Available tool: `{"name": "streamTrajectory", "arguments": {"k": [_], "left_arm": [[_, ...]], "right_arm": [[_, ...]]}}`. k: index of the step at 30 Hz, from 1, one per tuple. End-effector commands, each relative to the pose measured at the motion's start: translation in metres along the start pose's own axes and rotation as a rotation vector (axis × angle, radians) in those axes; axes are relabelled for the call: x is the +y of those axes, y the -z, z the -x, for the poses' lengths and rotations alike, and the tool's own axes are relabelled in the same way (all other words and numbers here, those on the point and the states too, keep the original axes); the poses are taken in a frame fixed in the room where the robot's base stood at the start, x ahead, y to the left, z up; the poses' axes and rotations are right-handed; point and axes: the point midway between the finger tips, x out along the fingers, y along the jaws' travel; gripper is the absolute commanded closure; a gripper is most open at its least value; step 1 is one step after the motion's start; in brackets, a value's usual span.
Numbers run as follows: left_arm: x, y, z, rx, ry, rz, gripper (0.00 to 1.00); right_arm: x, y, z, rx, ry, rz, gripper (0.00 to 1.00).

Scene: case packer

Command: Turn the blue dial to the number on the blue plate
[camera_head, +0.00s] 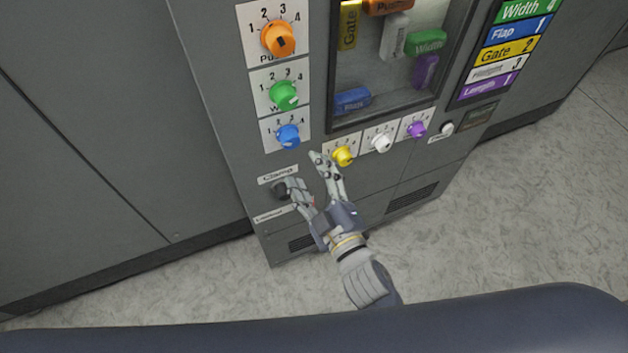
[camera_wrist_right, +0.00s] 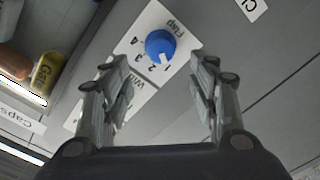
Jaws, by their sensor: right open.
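The blue dial (camera_head: 288,136) is on the left column of the grey machine panel, under the green dial, with numbers 1 to 4 around it. In the right wrist view the blue dial (camera_wrist_right: 160,45) sits ahead, between and beyond the fingers, and its white mark faces the 1 side. The blue plate (camera_head: 516,29) at upper right reads "Flap 1". My right gripper (camera_head: 305,172) is open and empty, below the blue dial and apart from it. It also shows in the wrist view (camera_wrist_right: 160,82). My left gripper is out of view.
Orange (camera_head: 278,39) and green (camera_head: 284,95) dials sit above the blue one. Yellow (camera_head: 343,156), white (camera_head: 381,142) and purple (camera_head: 416,129) dials line the panel below the window. A dark knob (camera_head: 279,189) under the "Clamp" label is beside my right fingers.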

Motion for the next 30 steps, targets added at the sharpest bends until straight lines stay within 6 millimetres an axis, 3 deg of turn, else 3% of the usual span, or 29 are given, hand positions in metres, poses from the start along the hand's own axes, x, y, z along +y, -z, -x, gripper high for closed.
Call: {"name": "streamTrajectory", "arguments": {"k": [7, 25, 28, 30], "left_arm": [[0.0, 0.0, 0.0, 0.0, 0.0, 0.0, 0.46], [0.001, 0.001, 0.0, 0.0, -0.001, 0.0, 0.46], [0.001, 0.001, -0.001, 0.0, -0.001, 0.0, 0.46], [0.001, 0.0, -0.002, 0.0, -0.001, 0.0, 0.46]], "right_arm": [[0.0, 0.0, 0.018, 0.0, -0.001, 0.001, 0.45], [-0.001, -0.001, 0.019, -0.002, 0.001, 0.0, 0.45], [-0.012, -0.013, 0.019, -0.024, 0.024, -0.014, 0.45], [-0.032, -0.034, 0.019, -0.062, 0.061, -0.04, 0.45]]}}
